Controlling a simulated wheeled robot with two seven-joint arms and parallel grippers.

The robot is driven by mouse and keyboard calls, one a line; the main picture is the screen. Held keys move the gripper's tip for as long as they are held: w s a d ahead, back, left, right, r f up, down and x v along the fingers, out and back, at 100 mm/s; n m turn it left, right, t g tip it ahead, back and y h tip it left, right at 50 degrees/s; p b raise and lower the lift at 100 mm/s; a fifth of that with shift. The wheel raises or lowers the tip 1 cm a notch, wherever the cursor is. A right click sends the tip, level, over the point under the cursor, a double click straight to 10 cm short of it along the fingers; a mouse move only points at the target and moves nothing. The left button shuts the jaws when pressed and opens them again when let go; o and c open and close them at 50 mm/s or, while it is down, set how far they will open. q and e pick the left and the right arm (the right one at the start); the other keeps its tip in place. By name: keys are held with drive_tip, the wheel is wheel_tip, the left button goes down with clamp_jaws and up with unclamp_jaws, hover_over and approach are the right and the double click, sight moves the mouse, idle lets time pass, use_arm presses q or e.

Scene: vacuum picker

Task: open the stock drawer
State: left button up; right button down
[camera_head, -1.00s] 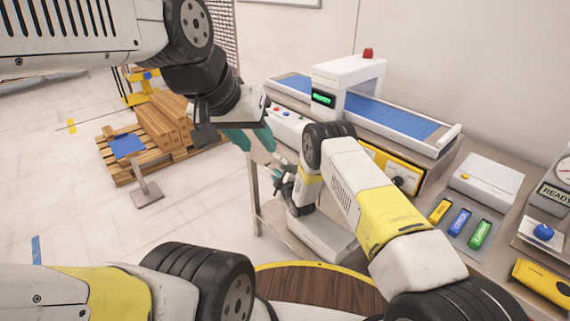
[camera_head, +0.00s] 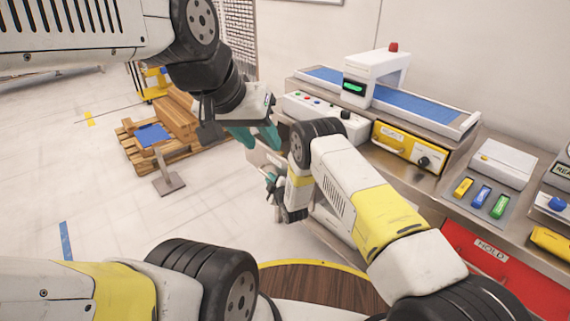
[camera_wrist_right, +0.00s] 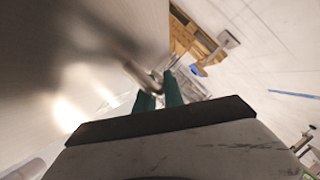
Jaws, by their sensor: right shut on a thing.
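My right gripper (camera_head: 272,183) is low at the left end of the bench, partly behind its own wrist. In the right wrist view its green fingers (camera_wrist_right: 160,88) are shut on a metal bar handle (camera_wrist_right: 128,50). The handle stands out from a smooth grey metal face (camera_wrist_right: 60,55) that fills the left of that view. No label shows on this face, and in the head view the arm hides most of it. I cannot tell how far any drawer there is open. My left gripper (camera_head: 256,137) is higher, open and empty, with its teal fingers apart.
The bench carries a blue conveyor (camera_head: 405,108) with a white scanner arch (camera_head: 372,75), a yellow control box (camera_head: 408,147) and coloured blocks. A red drawer marked HOLD (camera_head: 500,275) is at lower right. A pallet with boxes (camera_head: 165,150) stands left.

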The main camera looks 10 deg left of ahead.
drive_tip(key=s+a, duration=0.4)
drive_tip(key=s, duration=0.1)
drive_tip(key=shift+s, duration=0.2)
drive_tip(key=c, duration=1.7)
unclamp_jaws()
drive_tip(key=shift+w, duration=0.1)
